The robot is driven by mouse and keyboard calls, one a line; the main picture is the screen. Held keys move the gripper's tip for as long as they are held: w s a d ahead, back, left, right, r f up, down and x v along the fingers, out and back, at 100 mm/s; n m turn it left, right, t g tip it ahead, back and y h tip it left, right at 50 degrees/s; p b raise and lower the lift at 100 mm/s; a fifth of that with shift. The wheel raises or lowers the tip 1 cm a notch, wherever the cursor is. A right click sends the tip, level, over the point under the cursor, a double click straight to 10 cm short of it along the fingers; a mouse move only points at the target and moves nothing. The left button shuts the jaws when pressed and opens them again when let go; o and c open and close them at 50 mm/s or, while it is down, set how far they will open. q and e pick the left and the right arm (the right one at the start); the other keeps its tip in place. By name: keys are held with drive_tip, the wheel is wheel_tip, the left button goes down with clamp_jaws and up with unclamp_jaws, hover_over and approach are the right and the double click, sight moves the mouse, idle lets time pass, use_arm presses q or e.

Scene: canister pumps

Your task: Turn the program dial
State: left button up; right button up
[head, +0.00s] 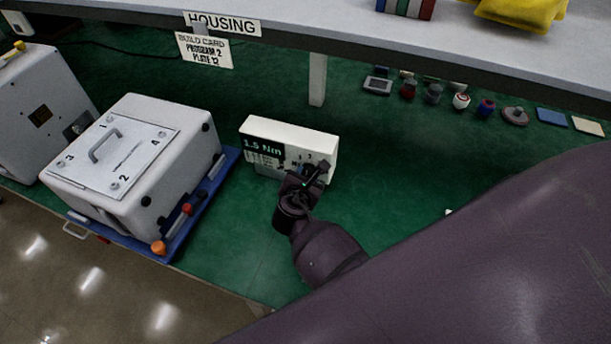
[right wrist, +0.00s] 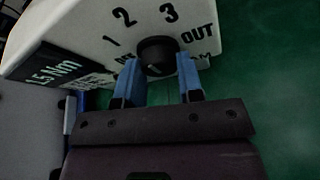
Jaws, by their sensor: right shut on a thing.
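The program dial (right wrist: 157,50) is a round black knob on the face of a white controller box (head: 289,133). The marks 1, 2, 3 and OUT stand around it; other lettering is partly hidden by the fingers. I cannot tell for sure which mark the dial points to. The box's dark display (head: 263,147) reads 1.5 Nm. My right gripper (right wrist: 158,70) is shut on the dial, with one blue finger on each side. In the head view my right gripper (head: 312,172) covers much of the dial side of the box. My left gripper is not in view.
A build card (head: 205,50) reading PROGRAM 2 hangs under the HOUSING sign (head: 222,23). A white housing with a numbered plate (head: 115,152) stands on a blue tray (head: 215,180) left of the box. Several small parts (head: 461,101) line the mat's back.

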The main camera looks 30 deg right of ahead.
drive_tip(key=o, duration=0.9)
drive_tip(key=v, duration=1.1)
drive_tip(key=shift+w, duration=0.1)
